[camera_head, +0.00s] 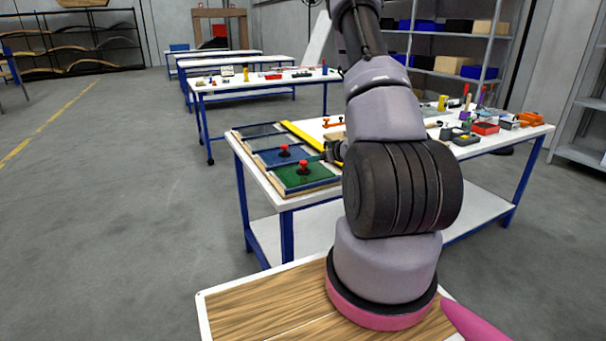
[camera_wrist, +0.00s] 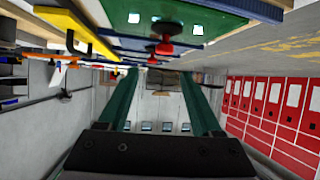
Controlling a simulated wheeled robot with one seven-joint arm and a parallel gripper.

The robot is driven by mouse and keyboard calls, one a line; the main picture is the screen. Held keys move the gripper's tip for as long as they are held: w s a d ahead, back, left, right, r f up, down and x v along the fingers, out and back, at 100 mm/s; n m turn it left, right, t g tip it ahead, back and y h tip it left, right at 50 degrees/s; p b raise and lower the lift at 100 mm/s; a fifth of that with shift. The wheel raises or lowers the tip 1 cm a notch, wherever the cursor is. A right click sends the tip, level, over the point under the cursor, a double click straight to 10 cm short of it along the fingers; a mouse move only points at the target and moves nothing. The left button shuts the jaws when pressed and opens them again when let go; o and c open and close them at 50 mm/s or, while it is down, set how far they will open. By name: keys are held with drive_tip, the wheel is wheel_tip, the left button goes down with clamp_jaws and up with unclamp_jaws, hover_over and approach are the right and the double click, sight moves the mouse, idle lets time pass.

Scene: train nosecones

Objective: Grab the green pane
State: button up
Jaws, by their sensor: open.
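The green pane (camera_head: 318,176) lies flat at the near left corner of the white worktable, with a red knob (camera_head: 303,167) standing on it. In the wrist view, which looks upside down, the green pane (camera_wrist: 225,20) is at the top edge, with a red knob (camera_wrist: 168,28) on it. My gripper (camera_wrist: 160,75) is open, its two green fingers apart with nothing between them. It is clear of the pane and knob in that view. In the head view my gripper (camera_head: 335,148) is mostly hidden behind my arm, close to the panes.
A blue pane (camera_head: 268,157) with its own red knob (camera_head: 284,150) lies just behind the green one, and a dark pane (camera_head: 260,131) behind that. A yellow bar (camera_head: 303,136) runs beside them. Several tools and boxes crowd the table's right side. The floor at left is clear.

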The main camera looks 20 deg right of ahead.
sight(304, 167)
drive_tip(key=shift+s+a+f+y, duration=0.15)
drive_tip(key=shift+s+f+y, duration=0.05)
drive_tip(key=shift+f, duration=0.4)
drive_tip(key=shift+s+a+f+y, duration=0.15)
drive_tip(key=shift+s+f+y, duration=0.05)
drive_tip(key=shift+f, duration=0.35)
drive_tip(key=x, duration=0.4)
drive_tip(key=shift+w+f, duration=0.2)
drive_tip(key=shift+w, duration=0.1)
drive_tip(key=shift+d+x, duration=0.15)
drive_tip(key=shift+x, duration=1.3)
drive_tip(key=shift+d+x, duration=0.1)
drive_tip(key=shift+x, duration=1.35)
clamp_jaws()
drive_tip(key=shift+s+f, duration=0.1)
